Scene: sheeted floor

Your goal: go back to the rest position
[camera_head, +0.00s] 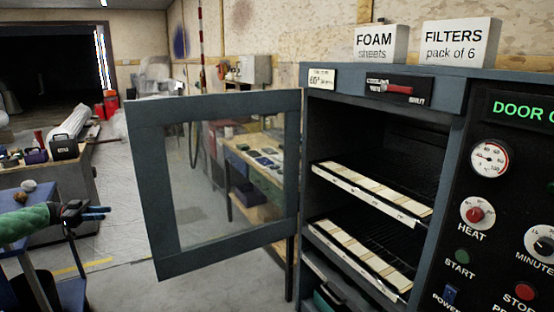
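My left gripper (97,212) is at the left of the head view, on my green-sleeved arm, with its blue fingers pointing right. It is well left of the open oven door and apart from it. Its two fingers show close together and small, and I cannot tell if they are open or shut. I see nothing held in them. My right gripper is not in view.
A grey cabinet oven stands at right, its glass-paned door (145,200) swung open leftward. Inside are two slatted racks (372,192). Boxes marked FOAM (380,44) and FILTERS (460,44) sit on top. A workbench (262,178) stands behind the door. Floor (118,225) shows between.

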